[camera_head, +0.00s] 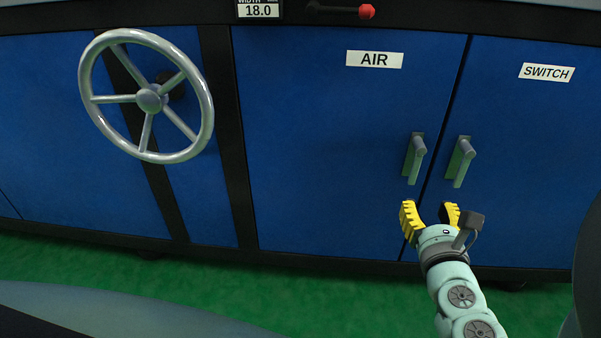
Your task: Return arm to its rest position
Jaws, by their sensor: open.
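My gripper (430,213) has yellow fingers and is open and empty. It is at the lower right of the head view, at the end of my pale green arm, which reaches up from the bottom edge. The fingers point up toward the blue cabinet, below two door handles. The left handle (414,158) is on the door marked AIR (374,59). The right handle (459,161) is on the door marked SWITCH (547,72). The fingers appear apart from both handles. Both doors look shut.
A grey handwheel (149,98) sticks out from the cabinet at the left. A display reading 18.0 (258,11) and a red-knobbed lever (364,12) are at the top edge. Green floor (230,285) in front of the cabinet looks clear.

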